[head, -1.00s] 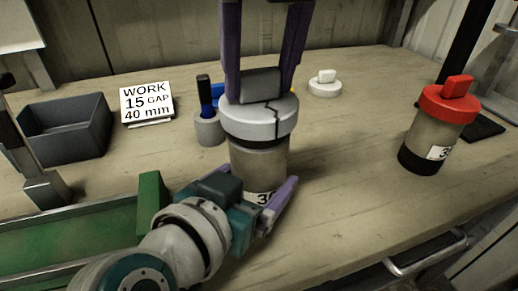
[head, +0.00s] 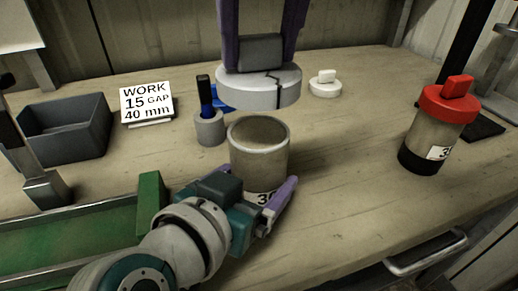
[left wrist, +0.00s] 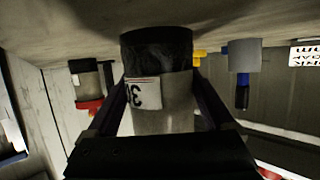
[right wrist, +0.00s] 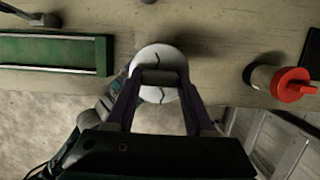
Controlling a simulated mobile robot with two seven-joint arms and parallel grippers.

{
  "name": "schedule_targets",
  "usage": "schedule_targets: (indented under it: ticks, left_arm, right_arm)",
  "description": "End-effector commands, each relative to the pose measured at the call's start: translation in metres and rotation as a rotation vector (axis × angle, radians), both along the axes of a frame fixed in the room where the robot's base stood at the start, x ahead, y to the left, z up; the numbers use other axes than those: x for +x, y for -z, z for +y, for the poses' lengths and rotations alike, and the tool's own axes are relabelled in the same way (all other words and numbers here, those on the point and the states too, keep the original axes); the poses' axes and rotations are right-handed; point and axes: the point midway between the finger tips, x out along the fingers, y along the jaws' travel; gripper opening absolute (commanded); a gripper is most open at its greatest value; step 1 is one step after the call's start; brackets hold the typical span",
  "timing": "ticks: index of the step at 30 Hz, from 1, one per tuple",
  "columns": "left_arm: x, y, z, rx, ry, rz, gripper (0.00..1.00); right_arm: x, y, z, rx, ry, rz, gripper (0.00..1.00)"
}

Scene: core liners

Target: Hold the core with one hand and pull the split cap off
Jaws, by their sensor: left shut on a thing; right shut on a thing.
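The core (head: 259,160) is an upright, open-topped, grey-brown cylinder with a number label on its side. My left gripper (head: 258,198) is shut around its lower part. In the left wrist view the core (left wrist: 160,115) sits between the fingers, its dark base showing. The split cap (head: 250,92) is a pale grey disc with a dark jagged crack. It hangs level above the core, with a clear gap between them. My right gripper (head: 261,55) is shut on the cap's raised grip from above. The cap (right wrist: 158,60) also shows in the right wrist view.
A red-capped core (head: 430,132) stands at the right. A small white cap (head: 325,86) lies behind. A grey cup with a blue-and-black tool (head: 209,128), a sign (head: 147,103), a dark bin (head: 67,135) and a green tray (head: 70,228) are at the left.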

Motion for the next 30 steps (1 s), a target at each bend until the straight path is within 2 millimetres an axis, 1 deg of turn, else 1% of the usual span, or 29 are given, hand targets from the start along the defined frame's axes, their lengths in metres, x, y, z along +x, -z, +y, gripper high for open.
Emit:
schedule_targets:
  ticks: [6,14,15,18,26,30]
  left_arm:
    - [0.0,0.001,0.001,0.001,-0.001,0.002,0.0]
    - [0.0,0.001,0.001,0.001,-0.001,0.002,0.0]
    - [0.0,0.001,0.001,0.001,-0.001,0.002,0.91]
    - [0.0,0.001,0.001,0.001,-0.001,0.002,1.0]
    - [-0.001,0.0,0.001,0.0,0.0,0.001,1.0]
    - [-0.011,-0.003,0.005,0.0,0.0,0.001,1.0]
  right_arm:
    - [0.0,-0.005,0.0,-0.001,-0.001,-0.001,0.0]
    - [0.0,-0.006,0.0,0.0,0.0,-0.001,0.0]
    - [0.0,-0.006,0.0,0.0,0.0,-0.001,0.0]
    - [0.0,-0.006,0.0,0.0,0.0,-0.001,0.0]
    - [0.0,-0.006,0.0,0.0,0.0,-0.001,0.0]
    - [0.0,-0.005,0.0,0.0,0.0,-0.001,0.0]
